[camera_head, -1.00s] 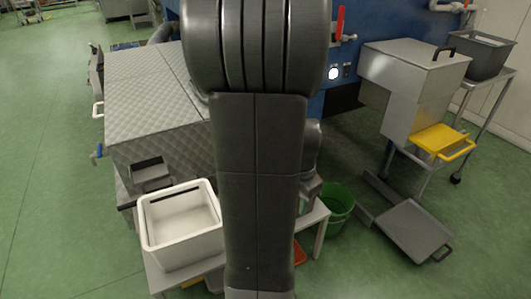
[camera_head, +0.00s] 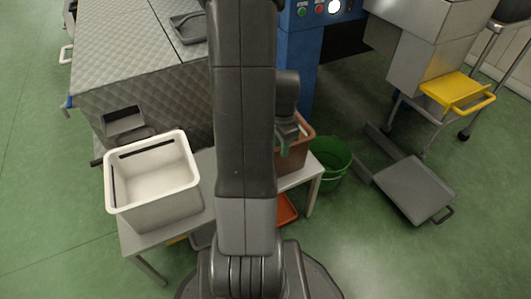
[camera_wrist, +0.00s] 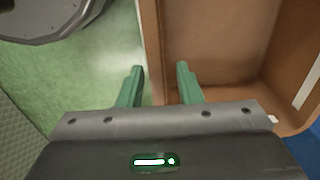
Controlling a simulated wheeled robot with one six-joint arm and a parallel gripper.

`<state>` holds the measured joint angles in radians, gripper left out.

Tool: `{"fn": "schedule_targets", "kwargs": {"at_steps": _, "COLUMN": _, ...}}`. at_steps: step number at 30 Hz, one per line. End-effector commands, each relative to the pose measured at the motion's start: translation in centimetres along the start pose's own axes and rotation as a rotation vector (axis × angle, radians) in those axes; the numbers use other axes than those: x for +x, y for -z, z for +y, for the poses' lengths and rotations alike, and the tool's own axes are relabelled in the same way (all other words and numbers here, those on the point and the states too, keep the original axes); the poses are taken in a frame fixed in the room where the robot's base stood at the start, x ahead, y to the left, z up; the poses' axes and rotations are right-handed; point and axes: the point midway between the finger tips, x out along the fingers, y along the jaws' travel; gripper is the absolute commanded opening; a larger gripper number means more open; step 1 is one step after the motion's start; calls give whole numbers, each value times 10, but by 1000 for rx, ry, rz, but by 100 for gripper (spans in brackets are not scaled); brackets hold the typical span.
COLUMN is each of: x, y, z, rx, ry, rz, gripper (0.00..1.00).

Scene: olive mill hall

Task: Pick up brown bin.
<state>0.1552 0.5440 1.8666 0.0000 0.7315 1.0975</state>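The brown bin (camera_head: 301,130) stands on a low grey table (camera_head: 300,178), right of a white bin (camera_head: 153,180). My arm hides much of it in the head view. In the wrist view the brown bin (camera_wrist: 215,45) fills the upper right, with its inside and near wall showing. My gripper (camera_wrist: 160,84) is open, its two green fingers apart, one on each side of the bin's wall as seen from above. I cannot tell whether they touch it. In the head view the gripper (camera_head: 284,146) is at the bin's left part.
A green bucket (camera_head: 330,163) stands on the floor just right of the table. An orange tray (camera_head: 287,210) lies below. A grey dustpan-like tray (camera_head: 410,188) lies on the floor at right. A quilted grey machine (camera_head: 140,70) is behind the white bin.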

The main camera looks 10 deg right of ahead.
Motion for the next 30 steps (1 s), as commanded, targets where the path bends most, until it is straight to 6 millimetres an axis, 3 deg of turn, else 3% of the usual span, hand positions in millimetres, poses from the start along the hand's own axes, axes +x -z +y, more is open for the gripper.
{"fn": "schedule_targets", "kwargs": {"at_steps": 5, "x": 13, "y": 0, "z": 0, "rx": 0, "ry": 0, "rz": 0, "gripper": 32}}
{"fn": "schedule_targets", "kwargs": {"at_steps": 13, "x": 50, "y": 1, "z": -2, "rx": -1, "ry": -1, "rz": -1, "gripper": 32}}
{"fn": "schedule_targets", "kwargs": {"at_steps": 21, "x": 52, "y": 1, "z": -2, "rx": -1, "ry": 0, "rz": 0, "gripper": 32}}
{"fn": "schedule_targets", "kwargs": {"at_steps": 26, "x": 52, "y": 1, "z": -2, "rx": -1, "ry": 0, "rz": 0, "gripper": 2}}
{"fn": "schedule_targets", "kwargs": {"at_steps": 30, "x": 52, "y": 1, "z": -2, "rx": -1, "ry": 0, "rz": 0, "gripper": 0}}
